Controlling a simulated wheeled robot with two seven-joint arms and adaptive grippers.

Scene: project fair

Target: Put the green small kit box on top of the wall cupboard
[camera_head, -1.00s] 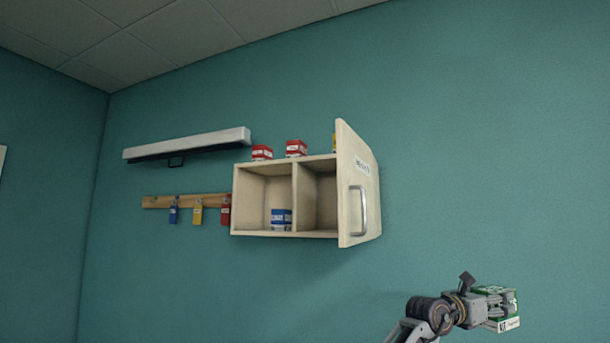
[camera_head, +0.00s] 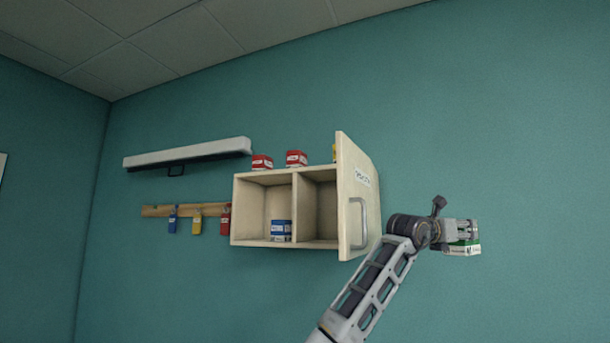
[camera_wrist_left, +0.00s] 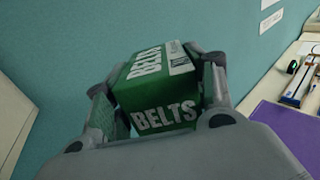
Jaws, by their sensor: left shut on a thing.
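My left gripper (camera_head: 466,231) is shut on the green small kit box (camera_head: 463,248), to the right of the wall cupboard and about level with its lower part. In the left wrist view the green box (camera_wrist_left: 165,90) sits between the fingers with "BELTS" in white on it. The wall cupboard (camera_head: 266,177) is pale wood with two compartments. Its door (camera_head: 352,200) stands open on the right side, with a metal handle. Two red boxes (camera_head: 262,162) (camera_head: 296,158) stand on its top, and a yellow thing (camera_head: 334,153) is mostly hidden behind the door. My right gripper is not in view.
A blue box (camera_head: 281,230) stands in the cupboard's left compartment; the right one looks empty. A white bar-like fixture (camera_head: 188,154) is on the wall at upper left. Padlocks hang on a wooden rail (camera_head: 156,211). The open door juts out between my gripper and the cupboard.

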